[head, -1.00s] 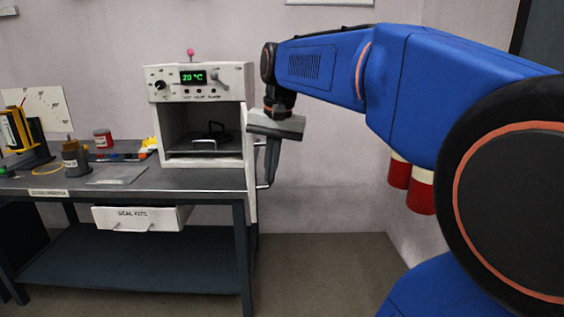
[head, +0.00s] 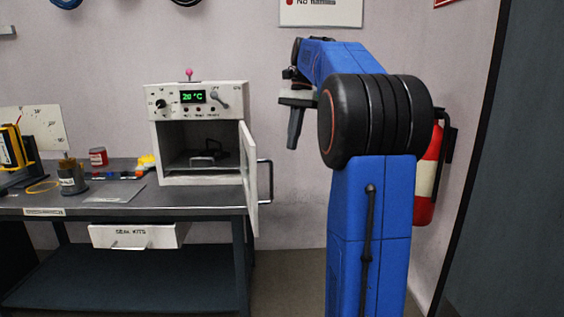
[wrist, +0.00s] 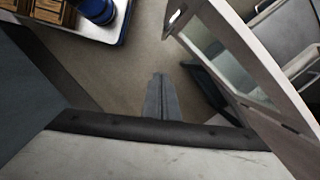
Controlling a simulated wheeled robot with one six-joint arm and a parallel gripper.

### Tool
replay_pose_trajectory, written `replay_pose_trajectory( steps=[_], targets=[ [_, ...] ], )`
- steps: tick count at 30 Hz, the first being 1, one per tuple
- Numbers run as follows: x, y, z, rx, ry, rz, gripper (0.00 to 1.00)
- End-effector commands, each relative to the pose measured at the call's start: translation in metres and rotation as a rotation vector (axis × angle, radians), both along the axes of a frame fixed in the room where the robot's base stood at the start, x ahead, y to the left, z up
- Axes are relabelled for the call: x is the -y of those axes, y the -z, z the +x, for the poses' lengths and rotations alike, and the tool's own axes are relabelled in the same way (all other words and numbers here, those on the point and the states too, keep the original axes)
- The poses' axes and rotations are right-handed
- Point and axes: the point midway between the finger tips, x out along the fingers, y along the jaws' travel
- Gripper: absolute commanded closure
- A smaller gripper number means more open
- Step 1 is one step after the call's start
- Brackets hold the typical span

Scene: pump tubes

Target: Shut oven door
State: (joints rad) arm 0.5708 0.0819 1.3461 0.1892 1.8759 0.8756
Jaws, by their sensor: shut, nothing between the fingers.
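The oven (head: 215,96) is a white box on the workbench with a green 20 °C display. Its door (head: 250,178) is open, hinged at the right side and swung out toward me past the bench front. A dark bar handle (head: 266,181) is on the door's right face. In the oven sits a dark rack with a handle (head: 205,158). My gripper (head: 293,146) points down to the right of the door, apart from it, fingers shut and empty. In the wrist view the shut fingers (wrist: 160,98) are over the floor, with the windowed door (wrist: 225,62) to their right.
The workbench (head: 110,208) holds a red can (head: 98,157) and a dark pot (head: 71,178) at left. A white drawer (head: 135,236) hangs slightly out below. A fire extinguisher (head: 428,180) hangs on the wall at right. Open floor lies between bench and wall.

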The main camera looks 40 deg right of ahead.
Motion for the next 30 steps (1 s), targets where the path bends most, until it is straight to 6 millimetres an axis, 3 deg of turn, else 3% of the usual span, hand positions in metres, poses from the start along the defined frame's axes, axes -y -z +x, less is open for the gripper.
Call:
replay_pose_trajectory(
  steps=[18,24,30],
  targets=[
    [-0.025,0.096,-0.005,-0.002,-0.002,0.001,1.00],
    [-0.052,0.093,-0.009,0.001,-0.005,-0.001,1.00],
    [-0.062,0.092,-0.011,0.002,-0.003,-0.001,1.00]
  ],
)
